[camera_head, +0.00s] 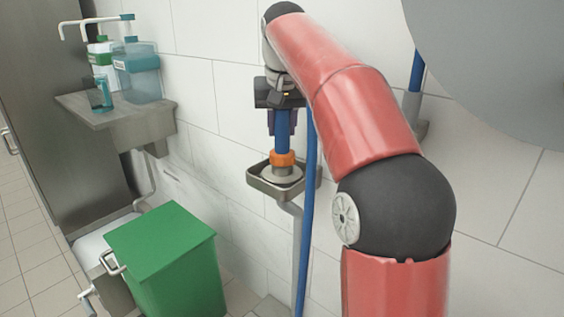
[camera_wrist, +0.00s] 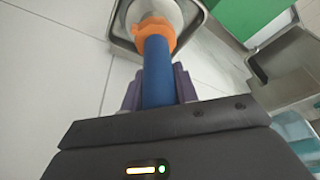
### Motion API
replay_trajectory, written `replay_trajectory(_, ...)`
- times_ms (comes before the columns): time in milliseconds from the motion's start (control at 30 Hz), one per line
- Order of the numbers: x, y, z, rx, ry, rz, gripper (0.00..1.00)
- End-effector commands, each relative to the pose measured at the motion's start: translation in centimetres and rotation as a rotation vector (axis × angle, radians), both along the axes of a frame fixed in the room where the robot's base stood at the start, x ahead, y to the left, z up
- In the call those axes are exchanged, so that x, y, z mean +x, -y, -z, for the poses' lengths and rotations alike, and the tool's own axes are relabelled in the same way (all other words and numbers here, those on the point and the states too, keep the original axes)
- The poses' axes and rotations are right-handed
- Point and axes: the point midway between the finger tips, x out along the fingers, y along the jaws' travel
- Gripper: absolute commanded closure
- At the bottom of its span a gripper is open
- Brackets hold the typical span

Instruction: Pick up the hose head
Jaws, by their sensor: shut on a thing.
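The hose head has a blue handle, an orange collar and a pale round end. It stands in the head view (camera_head: 283,158), pointing down over a small metal holder (camera_head: 254,183) on the tiled wall. In the wrist view the hose head (camera_wrist: 157,65) runs from between my fingers toward the holder (camera_wrist: 122,30). My gripper (camera_head: 283,122) is shut on the blue handle from above the collar; its purple fingers lie on either side of it in the wrist view (camera_wrist: 160,85). The pale end is at the holder; I cannot tell whether it rests in it.
A blue hose (camera_head: 310,200) hangs beside the holder. A green bin (camera_head: 165,262) stands on the floor at lower left. A metal shelf (camera_head: 125,117) with dispenser bottles (camera_head: 137,72) is on the wall at left. A large grey round surface (camera_head: 500,60) fills the upper right.

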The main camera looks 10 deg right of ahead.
Motion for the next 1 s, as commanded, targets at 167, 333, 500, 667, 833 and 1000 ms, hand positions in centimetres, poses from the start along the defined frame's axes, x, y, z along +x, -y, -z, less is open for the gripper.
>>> replay_trajectory(167, 0.0, 0.0, -0.1, 0.000, 0.002, 0.000, 0.93)
replay_trajectory(333, 0.0, 0.0, -0.4, 0.000, 0.003, 0.000, 0.93)
replay_trajectory(500, 0.0, 0.0, -2.0, 0.000, 0.004, 0.000, 0.93)
replay_trajectory(667, 0.1, 0.0, -5.1, 0.001, 0.004, 0.001, 0.93)
replay_trajectory(833, 0.1, 0.0, -8.5, 0.000, 0.004, -0.001, 0.93)
replay_trajectory(1000, 0.1, 0.0, -9.6, 0.000, 0.004, -0.001, 0.93)
